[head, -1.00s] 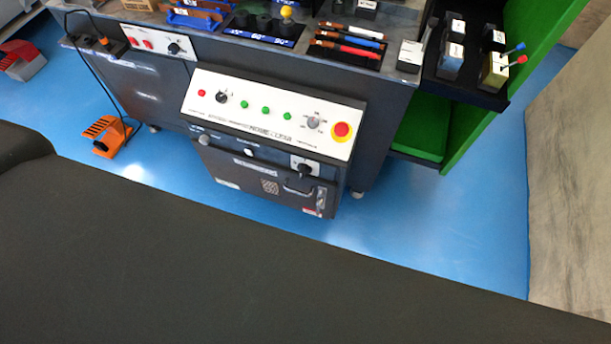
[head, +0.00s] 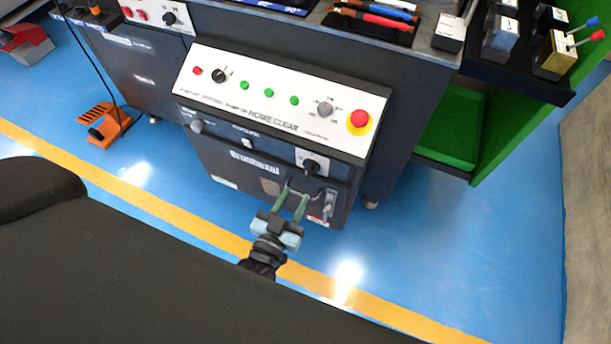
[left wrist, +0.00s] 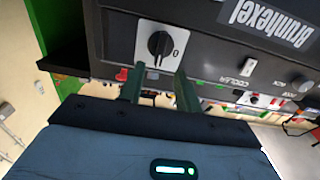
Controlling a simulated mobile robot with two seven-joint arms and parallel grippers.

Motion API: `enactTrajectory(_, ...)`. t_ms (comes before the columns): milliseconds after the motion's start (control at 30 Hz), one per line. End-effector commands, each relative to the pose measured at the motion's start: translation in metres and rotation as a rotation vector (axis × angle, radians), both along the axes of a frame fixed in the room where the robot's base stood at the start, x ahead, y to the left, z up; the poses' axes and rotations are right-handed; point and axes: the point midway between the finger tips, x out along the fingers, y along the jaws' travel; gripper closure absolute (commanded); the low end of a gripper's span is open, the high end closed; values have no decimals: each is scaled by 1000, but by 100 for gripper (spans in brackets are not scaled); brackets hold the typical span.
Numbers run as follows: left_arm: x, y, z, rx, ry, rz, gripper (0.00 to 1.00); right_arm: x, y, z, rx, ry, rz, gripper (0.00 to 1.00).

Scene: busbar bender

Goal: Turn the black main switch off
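The black main switch (head: 312,165) is a rotary knob on a small white plate, on the dark front of the machine below the white control panel. In the left wrist view the switch (left wrist: 160,43) shows up close, with a "0" mark to its right and its grip bar roughly upright in the picture. My left gripper (head: 296,190) is open and empty, its two greenish fingers pointing at the machine front just below the switch. In the left wrist view the fingertips (left wrist: 159,70) are apart, below the switch, with no visible contact. My right gripper is not in view.
The white control panel (head: 275,118) holds a black knob (head: 219,75), green buttons, a grey dial and a red emergency stop (head: 359,119). A handle or latch sits close by the fingers. An orange foot pedal (head: 105,124) stands on the blue floor at left.

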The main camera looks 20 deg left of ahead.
Motion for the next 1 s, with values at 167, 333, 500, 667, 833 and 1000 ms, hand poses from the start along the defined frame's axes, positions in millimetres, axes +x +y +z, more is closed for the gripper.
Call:
enactTrajectory(167,24,-1,0,0,-2,0,66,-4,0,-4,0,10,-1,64)
enactTrajectory(333,50,-2,0,-1,0,0,66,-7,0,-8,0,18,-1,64)
enactTrajectory(500,67,-2,0,0,0,0,66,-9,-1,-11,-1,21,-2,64)
enactTrajectory(667,73,-2,-1,0,2,0,66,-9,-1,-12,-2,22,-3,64)
enactTrajectory(833,73,-2,0,0,2,0,66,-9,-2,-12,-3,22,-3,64)
enactTrajectory(1000,73,-2,0,0,2,0,81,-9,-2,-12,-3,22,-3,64)
